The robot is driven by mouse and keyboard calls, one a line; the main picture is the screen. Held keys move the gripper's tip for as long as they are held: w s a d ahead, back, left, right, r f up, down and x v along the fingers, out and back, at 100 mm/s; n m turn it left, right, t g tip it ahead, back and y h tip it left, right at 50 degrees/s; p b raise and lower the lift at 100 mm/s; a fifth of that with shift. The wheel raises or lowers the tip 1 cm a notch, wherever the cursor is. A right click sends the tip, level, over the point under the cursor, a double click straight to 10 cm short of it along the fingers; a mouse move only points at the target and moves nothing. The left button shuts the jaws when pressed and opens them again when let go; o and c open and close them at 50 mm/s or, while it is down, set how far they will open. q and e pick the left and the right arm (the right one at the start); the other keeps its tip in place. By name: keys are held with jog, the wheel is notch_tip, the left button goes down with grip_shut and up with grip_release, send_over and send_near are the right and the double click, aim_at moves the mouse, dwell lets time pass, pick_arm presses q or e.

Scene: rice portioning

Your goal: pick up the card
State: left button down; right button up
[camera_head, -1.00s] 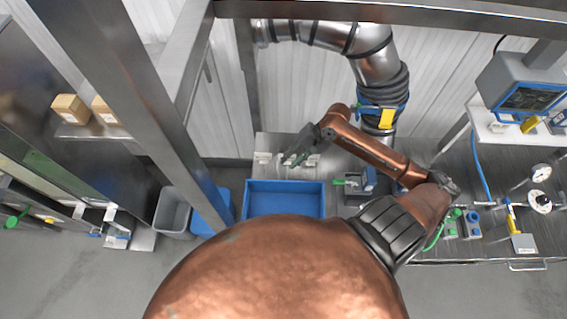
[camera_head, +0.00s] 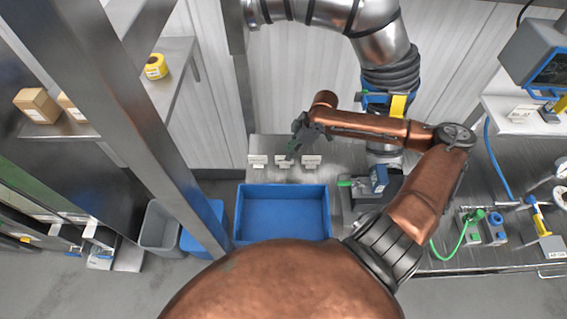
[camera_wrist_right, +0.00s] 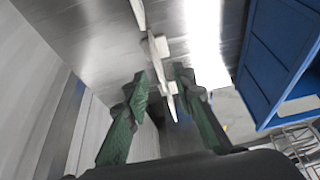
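Three small white cards on stands stand in a row on the steel counter behind the blue bin: a left card (camera_head: 258,160), a middle card (camera_head: 284,162) and a right card (camera_head: 311,160). My right gripper (camera_head: 294,149), with green fingers, is over the row near the middle card. In the right wrist view my right gripper (camera_wrist_right: 163,77) is open, its fingers spread either side of a white card (camera_wrist_right: 171,88) seen nearly edge-on. Gaps show beside it, and contact cannot be made out. Other white pieces stand beyond it. My left gripper is not in view.
A blue bin (camera_head: 241,215) stands in front of the cards; its wall also shows in the right wrist view (camera_wrist_right: 262,65). A small blue device (camera_head: 379,180) is on the counter to the right. A steel duct (camera_head: 375,40) hangs above, and a steel post stands at left.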

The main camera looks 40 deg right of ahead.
aim_at(284, 164)
jog(key=x, duration=0.5)
jog(key=shift+w+f, duration=0.1)
jog(key=shift+f, duration=0.25)
jog(key=shift+c, duration=0.5)
grip_shut()
